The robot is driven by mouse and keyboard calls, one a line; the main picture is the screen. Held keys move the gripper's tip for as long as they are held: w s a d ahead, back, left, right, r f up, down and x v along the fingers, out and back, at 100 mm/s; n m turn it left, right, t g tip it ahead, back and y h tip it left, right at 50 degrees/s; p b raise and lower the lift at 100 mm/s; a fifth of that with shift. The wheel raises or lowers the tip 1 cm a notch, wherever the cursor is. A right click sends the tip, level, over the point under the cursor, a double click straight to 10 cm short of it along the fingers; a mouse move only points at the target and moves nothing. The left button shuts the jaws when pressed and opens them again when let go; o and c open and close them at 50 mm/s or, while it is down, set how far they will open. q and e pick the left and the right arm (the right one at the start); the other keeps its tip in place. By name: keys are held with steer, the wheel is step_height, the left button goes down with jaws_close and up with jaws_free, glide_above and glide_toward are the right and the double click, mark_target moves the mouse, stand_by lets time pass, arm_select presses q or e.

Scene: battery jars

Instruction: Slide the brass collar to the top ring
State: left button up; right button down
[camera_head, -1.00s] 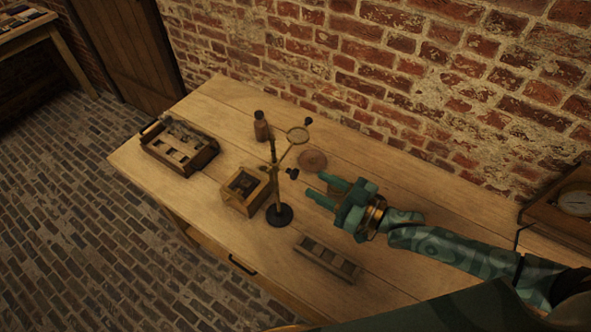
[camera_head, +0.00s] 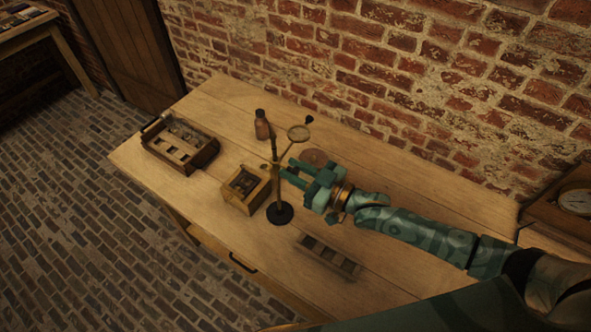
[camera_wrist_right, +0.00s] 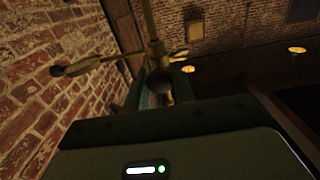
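A stand with a round black base (camera_head: 280,213) and a thin upright brass rod (camera_head: 278,190) stands on the bench. A brass ring (camera_head: 299,133) on a side arm with a black knob (camera_head: 309,119) sits near its top. My right gripper (camera_head: 288,169) is open, its two fingers pointing at the rod from the right. In the right wrist view a dark round knob (camera_wrist_right: 158,81) lies ahead, apparently between my fingers, with the rod (camera_wrist_right: 150,25) behind it. I cannot tell whether they touch. The collar is not clearly distinguishable; the gripper partly hides that area. My left gripper is out of view.
A small wooden box (camera_head: 244,188) stands close left of the stand, and a slotted tray (camera_head: 327,257) lies in front. A wooden crate (camera_head: 180,146) is far left. The brick wall borders the bench's back.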

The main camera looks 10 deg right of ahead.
mark_target(296, 170)
step_height(296, 170, up, 5)
steer(key=p, duration=0.4)
steer(key=shift+f, duration=0.45)
steer(key=c, duration=1.3)
jaws_free()
steer(key=shift+s+d, duration=0.1)
steer(key=b+v, duration=0.1)
steer(key=v, duration=1.5)
steer(key=shift+s, duration=0.1)
